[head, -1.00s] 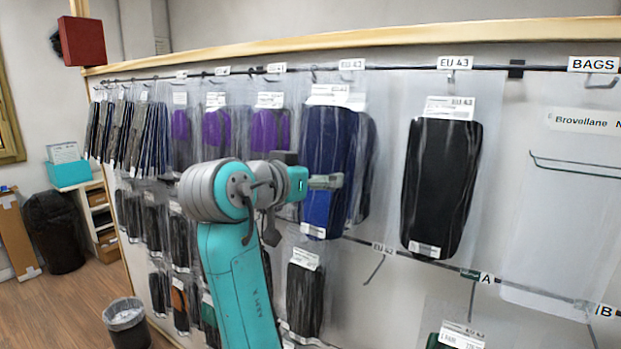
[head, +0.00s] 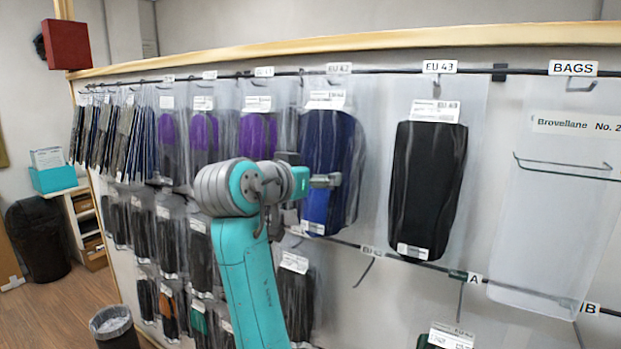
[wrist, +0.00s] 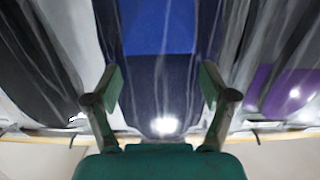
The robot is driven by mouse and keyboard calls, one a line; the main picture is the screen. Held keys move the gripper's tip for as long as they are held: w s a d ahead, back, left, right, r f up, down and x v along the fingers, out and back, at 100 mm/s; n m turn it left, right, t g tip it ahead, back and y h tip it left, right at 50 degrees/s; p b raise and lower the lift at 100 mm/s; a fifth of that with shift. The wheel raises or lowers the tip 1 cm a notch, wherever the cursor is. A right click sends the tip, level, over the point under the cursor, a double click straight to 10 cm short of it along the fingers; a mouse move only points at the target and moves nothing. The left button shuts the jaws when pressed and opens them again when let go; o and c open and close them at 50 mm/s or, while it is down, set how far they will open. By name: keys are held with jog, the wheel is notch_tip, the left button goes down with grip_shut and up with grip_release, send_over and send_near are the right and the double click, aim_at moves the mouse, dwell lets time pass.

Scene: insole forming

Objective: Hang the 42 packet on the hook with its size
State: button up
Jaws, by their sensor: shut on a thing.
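The navy-blue packet (head: 325,140) hangs upright in clear plastic in the upper row. Its white header card is too blurred to read surely. My gripper (head: 328,180) is at its lower front and is shut on it. In the wrist view my gripper (wrist: 161,80) has one finger on each side of the blue packet (wrist: 160,35). A size label that looks like EU 42 (head: 339,68) is above it on the top rail. The packet's top overlaps the hook there, so I cannot tell whether it hangs on it. Another dark packet shows just behind its right side.
A black packet (head: 428,185) hangs right under EU 43 (head: 440,66). Purple packets (head: 257,135) hang close on the left. A bare hook (head: 365,272) sticks out from the lower rail. A clear bag (head: 550,200) hangs at the right. A bin (head: 114,328) stands on the floor.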

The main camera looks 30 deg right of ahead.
jog(key=shift+w+d+f, duration=0.35)
jog(key=shift+d, duration=0.3)
jog(key=shift+f, duration=0.1)
jog(key=shift+d+f, duration=0.1)
dwell(0.7)
jog(key=o, duration=1)
jog(key=shift+o, duration=0.2)
